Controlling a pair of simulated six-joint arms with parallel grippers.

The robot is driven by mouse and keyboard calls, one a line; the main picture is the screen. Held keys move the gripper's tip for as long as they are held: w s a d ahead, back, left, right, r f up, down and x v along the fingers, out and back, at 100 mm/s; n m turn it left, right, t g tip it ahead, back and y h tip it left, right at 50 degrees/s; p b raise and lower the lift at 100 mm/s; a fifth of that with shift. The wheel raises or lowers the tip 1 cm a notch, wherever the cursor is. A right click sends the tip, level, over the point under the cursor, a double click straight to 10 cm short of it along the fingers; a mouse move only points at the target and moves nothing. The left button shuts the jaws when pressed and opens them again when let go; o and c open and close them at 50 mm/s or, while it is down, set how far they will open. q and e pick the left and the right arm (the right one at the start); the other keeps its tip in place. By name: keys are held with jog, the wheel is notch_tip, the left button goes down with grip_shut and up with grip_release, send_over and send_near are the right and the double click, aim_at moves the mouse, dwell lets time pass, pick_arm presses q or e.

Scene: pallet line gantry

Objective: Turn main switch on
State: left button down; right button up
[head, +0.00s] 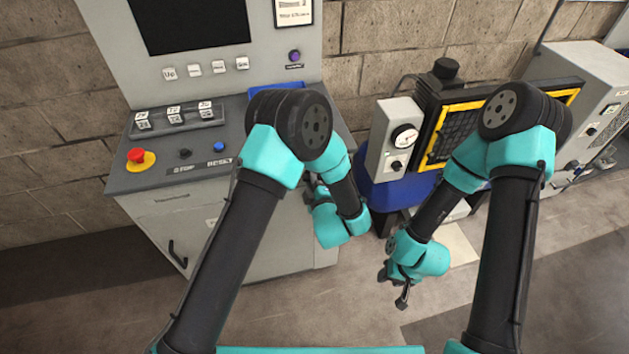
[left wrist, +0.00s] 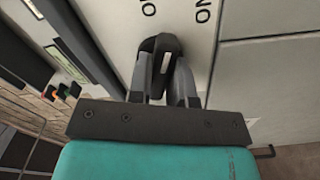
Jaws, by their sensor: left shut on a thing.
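The main switch (left wrist: 158,46) is a black rotary handle with a white mark, on a light grey panel in the left wrist view. My left gripper (left wrist: 164,75) is shut on this handle, with one finger on each side of it. Lettering stands beyond the handle on both sides, partly cut off by the top edge. In the head view my left gripper (head: 309,190) is at the right side of the grey console, and the switch is hidden behind my arm. My right gripper (head: 395,286) hangs low over the floor; its finger gap is too small to judge.
The grey console (head: 180,205) carries a red emergency button (head: 136,155), a blue reset button (head: 218,146) and several small switches. A machine with a round gauge (head: 404,137) and a yellow-framed grille stands to the right. The floor in front is clear.

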pick_arm(q)
jog(key=m, duration=1.3)
jog(key=shift+m, duration=0.3)
dwell(0.3)
jog(key=c, duration=1)
grip_release()
jog(key=shift+c, duration=0.2)
jog(key=v, duration=1.7)
jog(key=shift+s, duration=0.2)
jog(key=shift+f, duration=0.1)
